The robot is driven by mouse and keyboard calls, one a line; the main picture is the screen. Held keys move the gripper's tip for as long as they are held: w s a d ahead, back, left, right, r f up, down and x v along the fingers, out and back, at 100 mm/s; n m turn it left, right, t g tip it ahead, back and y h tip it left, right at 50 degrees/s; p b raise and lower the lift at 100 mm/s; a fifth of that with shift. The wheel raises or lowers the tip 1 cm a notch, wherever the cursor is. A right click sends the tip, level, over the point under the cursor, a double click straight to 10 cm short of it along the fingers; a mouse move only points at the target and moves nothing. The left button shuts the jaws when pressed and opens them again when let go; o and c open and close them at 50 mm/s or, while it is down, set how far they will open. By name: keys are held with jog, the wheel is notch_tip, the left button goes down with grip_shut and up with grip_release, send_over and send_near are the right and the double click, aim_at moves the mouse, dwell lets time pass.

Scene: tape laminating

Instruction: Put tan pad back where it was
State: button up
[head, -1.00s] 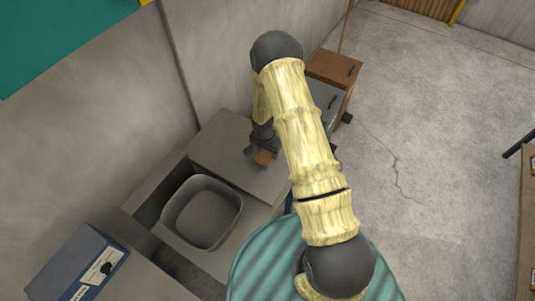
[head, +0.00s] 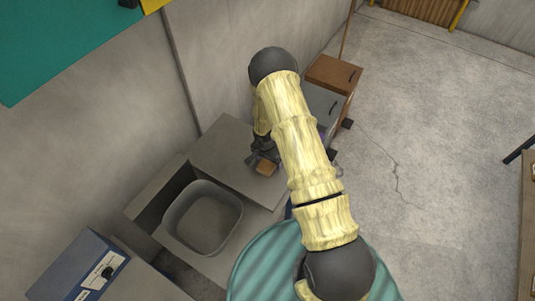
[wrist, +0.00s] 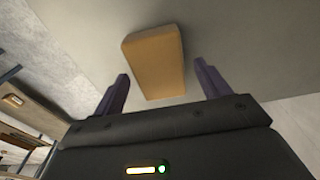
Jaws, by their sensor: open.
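The tan pad (head: 266,168) is a small tan block on the grey counter top (head: 222,148) in the head view. In the wrist view the tan pad (wrist: 155,62) lies ahead of my gripper, between the lines of its two fingers. My gripper (wrist: 160,82) is open, with a dark finger on each side and a gap between each finger and the pad. In the head view my gripper (head: 264,160) is right at the pad, partly hidden by my arm.
A grey open basin (head: 205,218) stands to the left of the counter top. A blue box (head: 85,268) is at the lower left. A grey wall rises behind the counter. A brown cabinet (head: 333,72) stands at the back, and bare floor lies to the right.

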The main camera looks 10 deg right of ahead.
notch_tip(320, 180, up, 12)
jog(key=s+b, duration=0.1)
jog(key=b, duration=0.1)
jog(key=shift+a+f+b, duration=0.2)
jog(key=shift+a+b, duration=0.15)
jog(key=shift+a, duration=0.05)
jog(key=shift+a, duration=0.1)
notch_tip(320, 180, up, 14)
jog(key=n, duration=0.5)
send_over(266, 165)
jog(key=s+d, duration=0.1)
jog(key=s, duration=0.7)
jog(key=s+r+n+t+y, duration=0.1)
jog(key=s+r+n, duration=0.3)
jog(key=s, duration=0.6)
notch_tip(266, 165, up, 2)
jog(key=shift+r+t, duration=0.1)
jog(key=shift+t, duration=0.2)
jog(key=shift+d, duration=0.15)
